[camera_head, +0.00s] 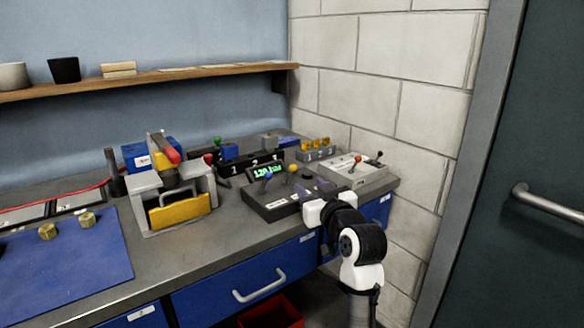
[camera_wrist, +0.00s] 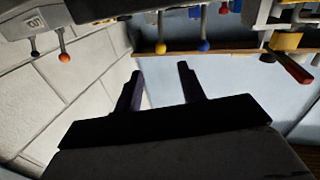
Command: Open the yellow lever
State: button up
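A lever with a yellow ball knob (camera_head: 292,169) stands on a dark grey control box (camera_head: 268,208) on the bench. A blue-knobbed lever (camera_head: 267,177) stands to its left on the same box. In the wrist view, which looks upside down, the yellow knob (camera_wrist: 161,47) is just beyond the fingertips and the blue knob (camera_wrist: 204,46) is to its right. My gripper (camera_wrist: 160,72) is open and empty, its two dark fingers apart. In the head view my gripper (camera_head: 312,186) is at the right end of the box, right of the yellow lever; contact is not visible.
A light grey box with red and black knobs (camera_head: 365,176) stands to the right by the brick wall (camera_head: 380,110). A green display (camera_head: 268,171) is behind the levers. A grey fixture with a yellow front (camera_head: 180,211) stands to the left. A shelf (camera_head: 200,73) runs above.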

aim_at(295, 170)
jog(key=p+x, duration=0.2)
jog(key=x, duration=0.9)
jog(key=shift+w+a, duration=0.2)
jog(key=shift+w, duration=0.15)
grip_shut()
